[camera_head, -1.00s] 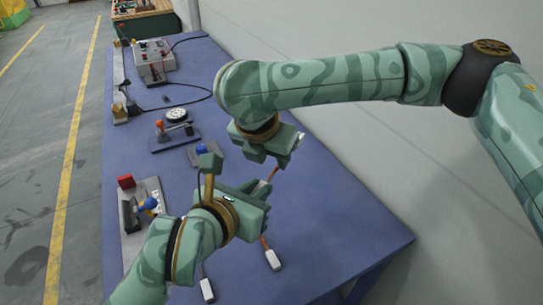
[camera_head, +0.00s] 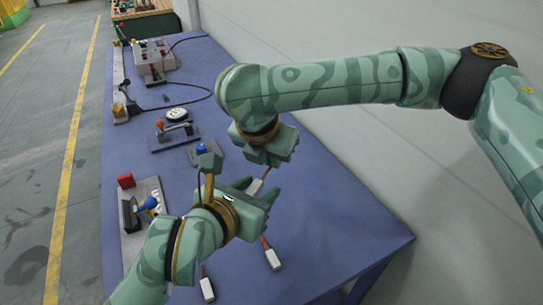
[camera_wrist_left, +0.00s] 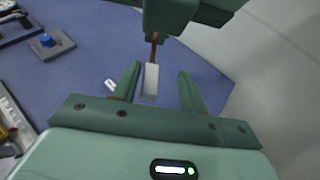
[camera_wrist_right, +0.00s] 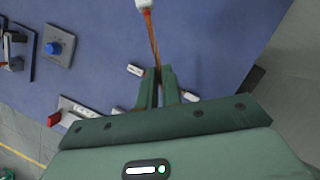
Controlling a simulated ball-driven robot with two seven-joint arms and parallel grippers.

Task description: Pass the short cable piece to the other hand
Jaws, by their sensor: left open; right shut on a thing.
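The short cable piece, orange-red with pale block ends, is held in my right gripper (camera_head: 271,165). Its pale end (camera_head: 255,187) points down toward my left gripper (camera_head: 258,190). In the left wrist view that pale end (camera_wrist_left: 150,82) shows between the spread fingers of my left gripper (camera_wrist_left: 159,78); I see no contact with either finger, and depth is hard to judge. In the right wrist view my right gripper (camera_wrist_right: 159,72) is shut on the orange cable (camera_wrist_right: 152,38), with a pale end (camera_wrist_right: 143,4) at the top edge. My left gripper is open and empty.
Other pale cable ends (camera_head: 272,260) and (camera_head: 207,289) lie on the blue table (camera_head: 330,225) below the grippers. A wall is at right.

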